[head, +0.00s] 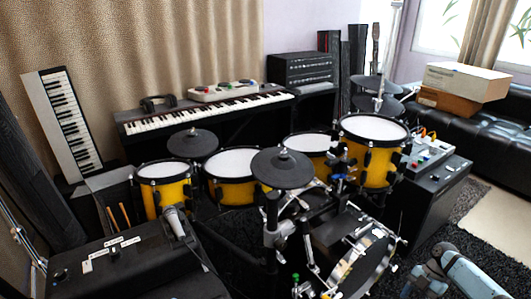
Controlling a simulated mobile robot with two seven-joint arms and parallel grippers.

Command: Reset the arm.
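Part of a pale blue-grey robot arm, my right one, shows at the bottom right corner of the head view. It is bent, and its lower parts are cut off by the picture edge. No fingers can be made out on it, so my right gripper is not in view. My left arm and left gripper are not in view. A yellow electronic drum kit with white mesh pads fills the middle, with a small drum (164,172) at left, another (232,161) beside it and a larger one (374,129) at right.
Black cymbal pads (283,169) stand on stands among the drums. A microphone (174,221) lies by a black case (120,262) at front left. A keyboard (208,109) stands behind. A mixer (426,150) sits on a black cabinet at right. A black sofa (495,125) holds boxes.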

